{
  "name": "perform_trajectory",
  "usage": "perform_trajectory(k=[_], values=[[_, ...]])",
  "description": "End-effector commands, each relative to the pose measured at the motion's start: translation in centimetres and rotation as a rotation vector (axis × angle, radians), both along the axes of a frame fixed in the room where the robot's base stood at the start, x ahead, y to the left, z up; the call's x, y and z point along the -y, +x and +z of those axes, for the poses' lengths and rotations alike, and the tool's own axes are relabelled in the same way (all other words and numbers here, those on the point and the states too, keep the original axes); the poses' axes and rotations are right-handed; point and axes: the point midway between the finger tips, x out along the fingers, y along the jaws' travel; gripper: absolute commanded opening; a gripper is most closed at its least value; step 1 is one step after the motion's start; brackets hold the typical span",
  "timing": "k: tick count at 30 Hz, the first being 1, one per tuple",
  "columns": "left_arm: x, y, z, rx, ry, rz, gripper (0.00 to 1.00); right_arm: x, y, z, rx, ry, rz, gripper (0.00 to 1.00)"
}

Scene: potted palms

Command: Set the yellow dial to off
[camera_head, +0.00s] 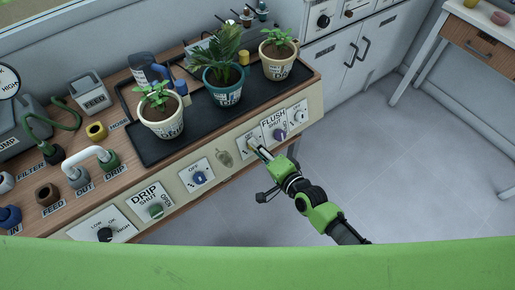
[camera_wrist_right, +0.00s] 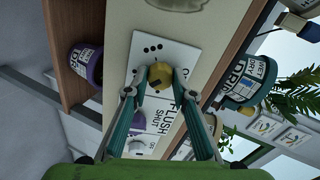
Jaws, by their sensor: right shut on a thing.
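The yellow dial (camera_wrist_right: 160,74) sits on a white plate on the bench front and shows between my right fingertips in the right wrist view. In the head view my right gripper (camera_head: 260,152) reaches the bench front from the lower right and mostly covers the dial. My right gripper (camera_wrist_right: 158,98) is shut on the yellow dial, one finger on each side. The dial's pointer and most of its lettering are hard to read. My left gripper is in neither view.
A purple dial (camera_head: 280,134) labelled FLUSH is just right of the gripper. A blue dial (camera_head: 199,178), a green DRIP dial (camera_head: 155,210) and a black dial (camera_head: 106,235) are to the left. Potted plants stand on a black tray (camera_head: 150,152) above. The floor (camera_head: 400,190) is clear.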

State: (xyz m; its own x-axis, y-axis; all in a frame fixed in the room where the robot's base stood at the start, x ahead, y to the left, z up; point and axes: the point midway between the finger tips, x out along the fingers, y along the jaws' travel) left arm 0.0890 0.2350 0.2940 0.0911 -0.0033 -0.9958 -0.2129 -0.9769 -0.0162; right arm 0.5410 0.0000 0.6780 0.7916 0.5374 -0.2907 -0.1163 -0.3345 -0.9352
Motion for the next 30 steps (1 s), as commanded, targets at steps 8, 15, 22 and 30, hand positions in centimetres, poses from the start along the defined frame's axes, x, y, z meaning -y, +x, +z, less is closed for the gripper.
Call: perform_trajectory(k=[8, 15, 22, 30], values=[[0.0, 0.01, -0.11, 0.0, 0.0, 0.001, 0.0, 0.1, -0.01, -0.15, 0.144, -0.204, 0.092, 0.03], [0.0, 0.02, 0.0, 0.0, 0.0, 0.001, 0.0, 0.12, -0.01, -0.11, 0.27, -0.377, 0.17, 0.03], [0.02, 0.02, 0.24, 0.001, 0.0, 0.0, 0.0, 0.16, 0.01, -0.06, 0.391, -0.543, 0.245, 0.03], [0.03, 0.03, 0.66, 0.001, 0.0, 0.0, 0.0, 0.18, 0.06, -0.02, 0.532, -0.738, 0.332, 0.03]])
